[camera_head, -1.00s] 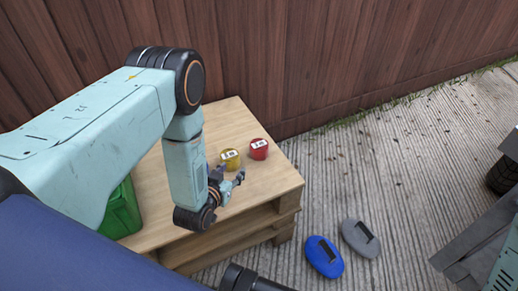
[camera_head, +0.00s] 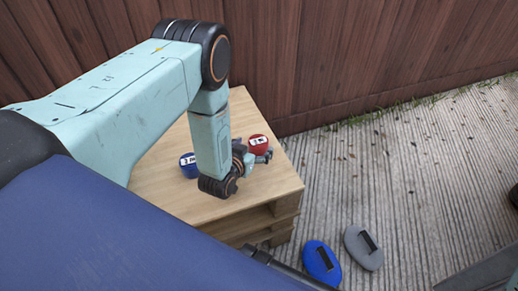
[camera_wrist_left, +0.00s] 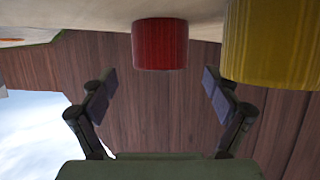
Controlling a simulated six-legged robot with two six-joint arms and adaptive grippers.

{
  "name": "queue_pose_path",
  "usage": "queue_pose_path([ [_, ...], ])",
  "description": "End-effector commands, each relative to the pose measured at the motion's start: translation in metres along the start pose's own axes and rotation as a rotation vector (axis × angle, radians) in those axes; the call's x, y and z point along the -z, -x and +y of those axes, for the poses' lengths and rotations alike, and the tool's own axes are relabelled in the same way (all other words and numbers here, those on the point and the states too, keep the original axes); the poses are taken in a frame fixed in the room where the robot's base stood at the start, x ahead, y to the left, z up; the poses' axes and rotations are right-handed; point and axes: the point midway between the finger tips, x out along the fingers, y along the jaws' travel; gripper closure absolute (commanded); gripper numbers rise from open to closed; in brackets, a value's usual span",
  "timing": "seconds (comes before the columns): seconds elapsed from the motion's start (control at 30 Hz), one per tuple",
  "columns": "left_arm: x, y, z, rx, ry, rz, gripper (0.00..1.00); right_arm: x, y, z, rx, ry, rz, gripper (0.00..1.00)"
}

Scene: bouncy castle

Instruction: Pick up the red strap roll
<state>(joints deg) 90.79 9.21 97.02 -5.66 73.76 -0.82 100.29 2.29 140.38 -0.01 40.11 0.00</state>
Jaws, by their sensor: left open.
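The red strap roll (camera_head: 258,142) stands on the wooden pallet table (camera_head: 160,188), near its right edge, with a white label on top. My left gripper (camera_head: 254,158) is just in front of it, its fingers partly covering the lower part of the roll. In the left wrist view the picture is upside down, and the red roll (camera_wrist_left: 160,44) shows ahead, between the two open fingers (camera_wrist_left: 158,88) and apart from both. The fingers hold nothing. My right gripper is not in view.
A yellow roll (camera_wrist_left: 270,42) stands close beside the red one in the wrist view; my arm hides it in the head view. A blue roll (camera_head: 188,164) stands left of my arm. A wooden fence (camera_head: 350,50) rises behind.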

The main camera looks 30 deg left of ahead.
Motion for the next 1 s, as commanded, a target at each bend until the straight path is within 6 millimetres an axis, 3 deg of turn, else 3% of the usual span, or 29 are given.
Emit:
queue_pose_path([
  [0.2, -0.003, -0.023, -0.002, 0.0, 0.0, 0.0, 0.11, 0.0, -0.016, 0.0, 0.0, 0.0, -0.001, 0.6],
  [0.53, -0.001, -0.028, -0.001, 0.0, 0.0, -0.001, 0.12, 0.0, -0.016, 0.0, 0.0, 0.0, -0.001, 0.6],
  [1.0, 0.0, -0.03, 0.0, 0.0, 0.0, -0.001, 0.52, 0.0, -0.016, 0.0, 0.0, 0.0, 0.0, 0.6],
])
